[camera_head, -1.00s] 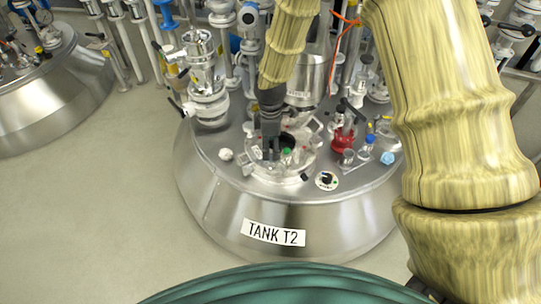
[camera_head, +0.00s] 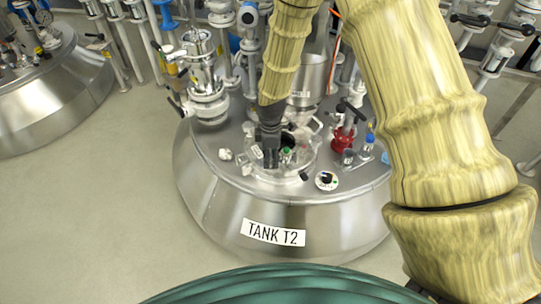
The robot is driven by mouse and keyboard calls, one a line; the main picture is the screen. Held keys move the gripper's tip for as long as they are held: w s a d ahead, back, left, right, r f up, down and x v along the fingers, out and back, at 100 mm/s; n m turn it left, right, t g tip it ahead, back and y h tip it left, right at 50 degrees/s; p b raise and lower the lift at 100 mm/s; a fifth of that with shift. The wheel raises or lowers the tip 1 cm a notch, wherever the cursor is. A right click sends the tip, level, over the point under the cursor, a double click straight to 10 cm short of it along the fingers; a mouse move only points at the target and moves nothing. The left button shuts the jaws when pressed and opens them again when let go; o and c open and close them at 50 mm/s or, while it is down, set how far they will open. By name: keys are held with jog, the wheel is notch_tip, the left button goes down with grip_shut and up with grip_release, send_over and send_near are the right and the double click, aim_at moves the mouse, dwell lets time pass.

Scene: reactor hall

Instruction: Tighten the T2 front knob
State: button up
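The tank labelled TANK T2 (camera_head: 225,205) stands in the middle of the head view, a steel vessel with fittings on its top. A round hatch with a metal rim (camera_head: 283,178) sits near the front of the top, with small clamp knobs around it. My gripper (camera_head: 271,163) points down at the hatch, close to its left front part. A small green-topped fitting (camera_head: 286,151) is just right of the fingers. The fingers are small and dark here, and I cannot tell what is between them. The front knob is not clearly made out, being partly behind the gripper.
A red valve (camera_head: 343,138) and a blue-capped fitting (camera_head: 369,139) stand on the right of the tank top. A tall steel valve column (camera_head: 205,85) rises at left. Another tank (camera_head: 60,95) is at far left. The floor (camera_head: 110,215) between is clear.

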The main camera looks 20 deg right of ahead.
jog(key=shift+c, duration=1.2)
jog(key=shift+p, duration=0.3)
jog(key=shift+r+m+p, duration=0.15)
jog(key=shift+m+p, duration=0.7)
jog(key=shift+m, duration=0.15)
jog(key=m+p, duration=0.3)
jog(key=m, duration=0.2)
jog(key=shift+w, duration=0.2)
jog(key=shift+d+m, duration=0.1)
jog(key=shift+m, duration=0.3)
jog(key=o, duration=1)
